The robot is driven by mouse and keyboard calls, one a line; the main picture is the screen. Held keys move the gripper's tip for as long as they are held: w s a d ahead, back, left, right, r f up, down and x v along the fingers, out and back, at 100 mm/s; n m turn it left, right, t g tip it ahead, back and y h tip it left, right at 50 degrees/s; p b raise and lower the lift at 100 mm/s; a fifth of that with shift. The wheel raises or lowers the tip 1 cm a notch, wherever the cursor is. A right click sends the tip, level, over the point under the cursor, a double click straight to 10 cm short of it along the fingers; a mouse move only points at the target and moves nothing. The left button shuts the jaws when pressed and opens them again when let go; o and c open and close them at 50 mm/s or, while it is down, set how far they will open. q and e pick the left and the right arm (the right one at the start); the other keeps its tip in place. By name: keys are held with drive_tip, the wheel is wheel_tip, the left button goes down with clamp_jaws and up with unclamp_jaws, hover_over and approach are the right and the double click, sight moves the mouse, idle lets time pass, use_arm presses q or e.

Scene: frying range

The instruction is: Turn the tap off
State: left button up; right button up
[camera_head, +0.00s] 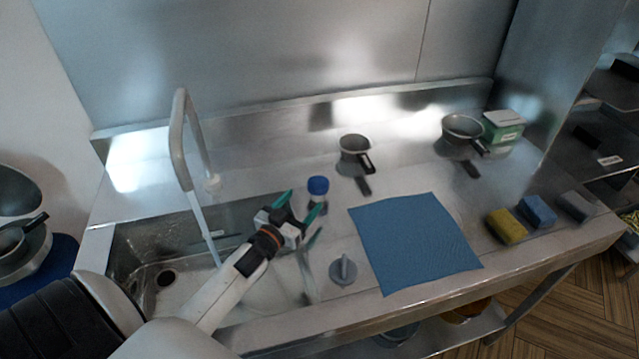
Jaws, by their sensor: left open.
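The tall tap (179,150) stands at the back of the sink at left. A pale stream of water (204,232) appears to run from its spout into the sink basin (140,240). A grey round piece with a raised grip (343,271) sits on the counter right of the sink; I cannot tell whether it is the tap's knob or a plug. My left gripper (299,207) is open with teal fingertips, above the sink's right side, well right of the tap and apart from it. My right gripper is out of view.
A blue-capped bottle (318,188) stands just beyond my left fingertips. A blue cloth (415,240) lies on the counter. Two small pans (355,148) (461,127) and a green-white box (503,126) stand behind. Several sponges (538,211) lie at right.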

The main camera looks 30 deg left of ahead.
sight(312, 191)
use_arm(q)
drive_tip(key=w, duration=0.8)
drive_tip(key=shift+w+a+p, duration=0.15)
drive_tip(key=shift+w+p, duration=0.2)
drive_tip(key=shift+w, duration=0.05)
drive_tip(key=shift+c, duration=0.5)
drive_tip(key=c, duration=0.9)
